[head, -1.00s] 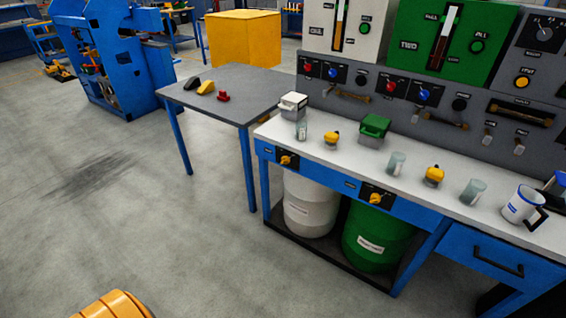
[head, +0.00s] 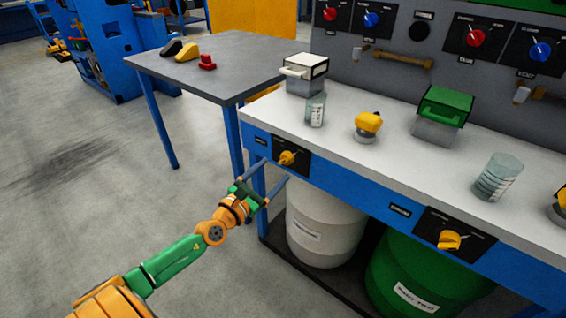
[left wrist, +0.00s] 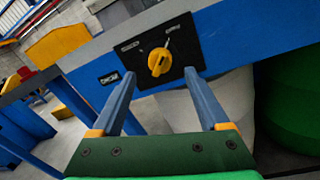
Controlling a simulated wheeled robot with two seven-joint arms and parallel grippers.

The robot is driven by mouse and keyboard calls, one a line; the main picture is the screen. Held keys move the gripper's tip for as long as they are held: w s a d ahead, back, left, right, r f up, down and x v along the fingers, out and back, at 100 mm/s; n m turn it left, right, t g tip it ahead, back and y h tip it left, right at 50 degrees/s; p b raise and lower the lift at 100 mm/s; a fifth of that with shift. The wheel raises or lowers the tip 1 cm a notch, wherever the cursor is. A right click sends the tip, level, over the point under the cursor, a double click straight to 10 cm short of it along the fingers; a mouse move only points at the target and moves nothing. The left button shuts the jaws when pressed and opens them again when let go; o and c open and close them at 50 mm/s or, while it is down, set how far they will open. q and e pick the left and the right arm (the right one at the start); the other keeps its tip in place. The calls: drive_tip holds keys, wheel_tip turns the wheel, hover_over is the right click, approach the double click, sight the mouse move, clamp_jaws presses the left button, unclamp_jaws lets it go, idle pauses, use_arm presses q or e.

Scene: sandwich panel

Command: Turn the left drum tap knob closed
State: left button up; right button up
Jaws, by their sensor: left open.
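The left drum tap knob (head: 287,158) is yellow and sits on a black plate on the blue front rail of the bench, above the white drum (head: 325,225). It also shows in the left wrist view (left wrist: 159,62), ahead of and between my fingers, with its grip slanted. My left gripper (head: 268,174) is open and empty, its two blue fingers pointing at the plate. In the left wrist view the gripper (left wrist: 158,85) has the knob beyond its fingertips, and I see no contact. My right gripper is out of view.
A second yellow knob (head: 449,240) is on the rail above the green drum (head: 415,275). The white bench top (head: 390,165) holds beakers, a white-lidded box and a green-lidded box (head: 440,115). A grey table (head: 225,70) stands behind left. The floor at left is clear.

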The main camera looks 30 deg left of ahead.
sight(282, 162)
use_arm(q)
drive_tip(key=w+b, duration=0.1)
drive_tip(key=w, duration=0.3)
drive_tip(key=shift+w, duration=0.4)
drive_tip(key=shift+w+d, duration=0.1)
drive_tip(key=c, duration=0.8)
clamp_jaws()
drive_tip(key=shift+n, duration=0.3)
drive_tip(key=n, duration=0.3)
drive_tip(key=shift+r+p, duration=0.15)
drive_tip(key=shift+p, duration=0.2)
drive_tip(key=n+p, duration=0.1)
drive_tip(key=n, duration=0.3)
drive_tip(key=shift+n+g, duration=0.3)
drive_tip(key=shift+n, duration=0.1)
drive_tip(key=n+p, duration=0.1)
drive_tip(key=n, duration=0.3)
drive_tip(key=shift+h, duration=0.3)
drive_tip(key=shift+a+n+p, duration=0.2)
drive_tip(key=shift+n+p, duration=0.15)
drive_tip(key=shift+n, duration=0.85)
drive_tip(key=shift+n+h, duration=0.3)
drive_tip(key=shift+n, duration=0.7)
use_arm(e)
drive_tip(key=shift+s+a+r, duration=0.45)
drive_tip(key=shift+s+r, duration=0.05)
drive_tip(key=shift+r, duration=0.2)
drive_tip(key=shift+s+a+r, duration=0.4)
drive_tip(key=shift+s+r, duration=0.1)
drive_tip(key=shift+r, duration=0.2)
